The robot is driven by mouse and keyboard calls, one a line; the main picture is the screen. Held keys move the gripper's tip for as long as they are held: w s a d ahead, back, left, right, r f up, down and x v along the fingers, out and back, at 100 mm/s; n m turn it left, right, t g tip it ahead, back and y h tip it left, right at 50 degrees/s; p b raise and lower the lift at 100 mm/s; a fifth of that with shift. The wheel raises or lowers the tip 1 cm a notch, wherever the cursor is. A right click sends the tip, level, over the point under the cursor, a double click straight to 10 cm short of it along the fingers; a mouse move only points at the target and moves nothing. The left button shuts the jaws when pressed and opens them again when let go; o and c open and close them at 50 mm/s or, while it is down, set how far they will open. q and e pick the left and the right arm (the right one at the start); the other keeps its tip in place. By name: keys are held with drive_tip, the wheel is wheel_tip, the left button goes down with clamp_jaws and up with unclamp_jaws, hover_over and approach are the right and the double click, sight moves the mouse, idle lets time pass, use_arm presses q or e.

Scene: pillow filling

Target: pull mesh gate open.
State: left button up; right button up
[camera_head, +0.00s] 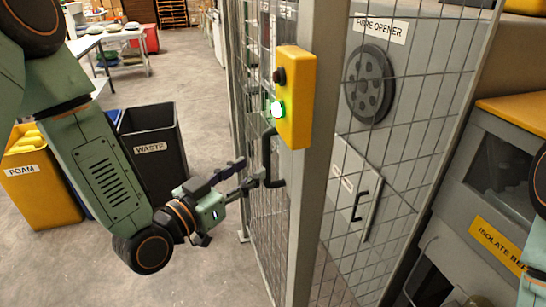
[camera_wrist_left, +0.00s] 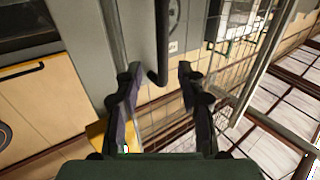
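The mesh gate (camera_head: 268,222) is a grey wire panel in the middle of the head view, beside a grey post (camera_head: 309,215). Its black bar handle (camera_head: 267,150) stands out near the post, below a yellow box. My left gripper (camera_head: 252,178) is just left of the handle, fingers toward it. In the left wrist view the fingers (camera_wrist_left: 160,85) are spread apart, and the lower end of the black handle (camera_wrist_left: 158,72) shows in the gap between them. Neither finger is seen closed on it. My right gripper is out of view.
The yellow box (camera_head: 296,98) has a lit green button and a dark button. Behind the mesh is a grey "FIBRE OPENER" machine (camera_head: 410,75). A black waste bin (camera_head: 152,150) and a yellow foam bin (camera_head: 40,190) stand left. Floor below the gripper is clear.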

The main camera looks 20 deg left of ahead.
sight(264, 158)
use_arm(q)
drive_tip(key=shift+w, duration=0.45)
drive_tip(key=x, duration=0.6)
drive_tip(key=shift+f, duration=0.1)
drive_tip(key=shift+w, duration=0.2)
drive_tip(key=shift+w+d, duration=0.1)
drive_tip(key=shift+c, duration=0.7)
clamp_jaws()
